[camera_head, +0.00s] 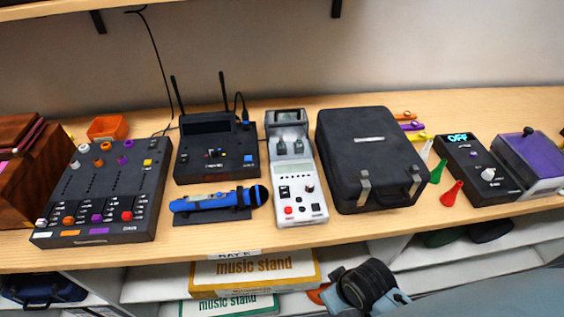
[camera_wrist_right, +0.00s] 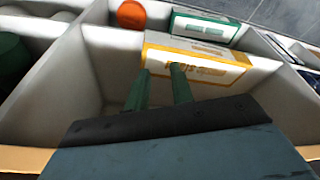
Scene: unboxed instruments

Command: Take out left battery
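No part is plainly recognisable as a battery. A white handheld device (camera_head: 298,205) lies on the wooden shelf top, with a screen, knob and buttons. Its grey upper end (camera_head: 289,124) holds two small dark-topped pieces side by side, the left one (camera_head: 282,146) and the right one (camera_head: 299,145); I cannot tell whether they are batteries. My right gripper (camera_wrist_right: 160,84) shows in the right wrist view with its two green fingers apart and nothing between them, above the lower cubbies. My left gripper is not in view.
A black mixer (camera_head: 105,190), a receiver with antennas (camera_head: 216,150) and a blue microphone (camera_head: 215,199) are left of the device. A black case (camera_head: 368,150) stands close on its right. Below, a yellow-edged music stand box (camera_wrist_right: 205,65) sits in a cubby.

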